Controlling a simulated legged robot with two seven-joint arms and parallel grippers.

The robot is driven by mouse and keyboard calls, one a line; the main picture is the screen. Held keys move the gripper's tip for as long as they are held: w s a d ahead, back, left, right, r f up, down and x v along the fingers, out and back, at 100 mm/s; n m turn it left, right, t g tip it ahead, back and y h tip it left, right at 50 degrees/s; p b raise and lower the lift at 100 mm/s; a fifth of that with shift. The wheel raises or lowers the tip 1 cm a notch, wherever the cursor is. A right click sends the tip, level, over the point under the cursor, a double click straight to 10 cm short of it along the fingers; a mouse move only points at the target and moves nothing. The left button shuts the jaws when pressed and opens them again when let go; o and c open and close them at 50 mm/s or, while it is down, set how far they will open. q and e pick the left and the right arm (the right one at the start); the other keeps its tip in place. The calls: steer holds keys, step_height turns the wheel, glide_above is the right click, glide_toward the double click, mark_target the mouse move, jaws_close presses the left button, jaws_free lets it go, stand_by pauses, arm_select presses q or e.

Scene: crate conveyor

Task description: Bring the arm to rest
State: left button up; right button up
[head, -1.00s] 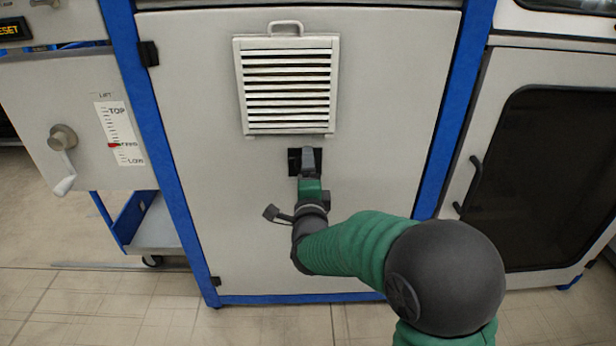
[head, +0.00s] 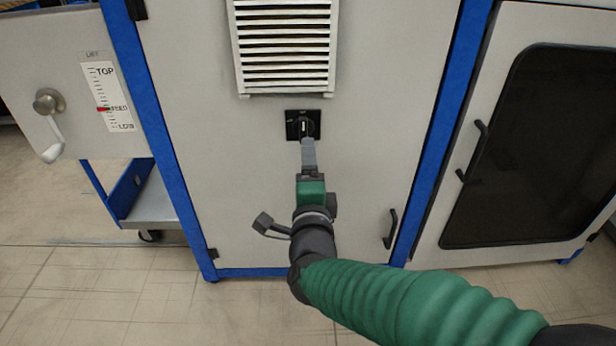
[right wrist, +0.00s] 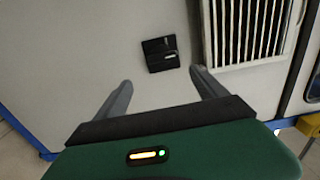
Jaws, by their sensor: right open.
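My right gripper (head: 308,150) is in front of the grey cabinet door, just below a black rotary switch (head: 302,123). In the right wrist view the gripper (right wrist: 158,88) has its two fingers spread wide, with nothing between them. The switch (right wrist: 161,54) shows beyond the fingertips, apart from them, with a light mark on its knob. My right arm reaches in from the lower right of the head view. My left gripper is not in view.
A louvred vent (head: 285,45) is above the switch. A door handle (head: 390,229) is at the lower right of the cabinet door. A lift panel with a crank (head: 50,125) is at the left, and a dark-windowed door (head: 530,150) is at the right. Floor shows below.

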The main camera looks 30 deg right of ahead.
stand_by(0.5)
steer(key=w+a+f+n+g+y+p, duration=0.1)
steer(key=a+f+n+g+y+p, duration=0.2)
steer(key=a+f+n+y+p, duration=0.7)
steer(key=s+a+f+n+g+p, duration=0.1)
steer(key=s+f+n+g+p, duration=0.3)
steer(key=s+n+g, duration=0.7)
steer(key=s+r+n+p, duration=0.1)
steer(key=s+r+p, duration=0.1)
steer(key=r+p, duration=1.6)
steer(key=s+r+n+t+p, duration=0.1)
steer(key=r+n+p, duration=0.1)
steer(key=r+p, duration=1.6)
steer(key=shift+s+p, duration=0.3)
steer(key=shift+s, duration=0.05)
